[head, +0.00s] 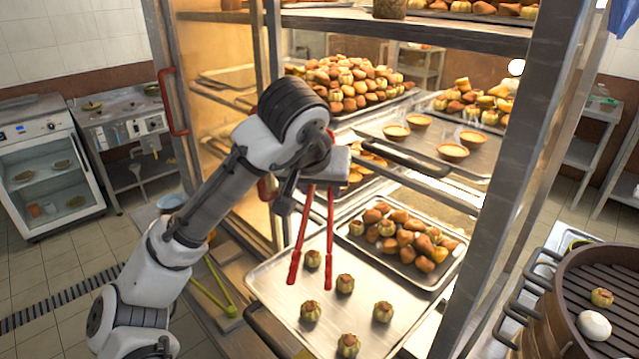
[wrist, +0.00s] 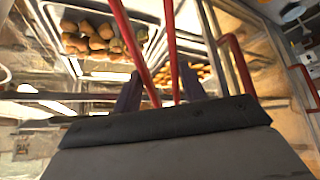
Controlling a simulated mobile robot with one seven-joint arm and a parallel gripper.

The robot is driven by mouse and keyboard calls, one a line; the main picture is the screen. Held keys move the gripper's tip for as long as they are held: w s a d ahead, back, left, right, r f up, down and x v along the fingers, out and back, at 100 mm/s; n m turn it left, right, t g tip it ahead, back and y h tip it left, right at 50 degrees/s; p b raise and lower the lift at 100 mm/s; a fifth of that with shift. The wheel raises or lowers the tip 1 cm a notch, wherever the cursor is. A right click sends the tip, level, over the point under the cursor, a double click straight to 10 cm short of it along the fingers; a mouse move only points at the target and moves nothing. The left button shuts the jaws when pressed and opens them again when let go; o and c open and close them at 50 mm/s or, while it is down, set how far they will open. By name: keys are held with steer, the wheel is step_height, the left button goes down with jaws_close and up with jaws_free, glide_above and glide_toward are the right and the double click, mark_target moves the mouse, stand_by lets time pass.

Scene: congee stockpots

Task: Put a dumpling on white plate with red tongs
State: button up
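My gripper (head: 318,168) is shut on the red tongs (head: 301,240), which hang down over the front metal tray (head: 270,285). The tongs' two arms are spread apart with nothing between their tips. Several pleated dumplings (head: 345,283) sit spaced out on that tray; one (head: 312,258) lies between the tong arms as seen from the head, though I cannot tell the height gap. In the wrist view the tongs (wrist: 170,40) run up between the gripper fingers (wrist: 160,88). I cannot make out a white plate in either view.
The tray juts from a glass cabinet (head: 540,180) with metal posts and stacked shelves of pastries. A second tray (head: 440,280) of buns lies behind. A brown steamer (head: 560,290) with a dumpling and white bun stands right. Yellow-green tongs (head: 215,290) lie left.

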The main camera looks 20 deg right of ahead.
step_height(320, 180, down, 8)
steer(key=b, duration=0.5)
steer(key=shift+r, duration=0.1)
steer(key=c, duration=0.7)
jaws_close()
step_height(320, 180, up, 12)
steer(key=p, duration=1)
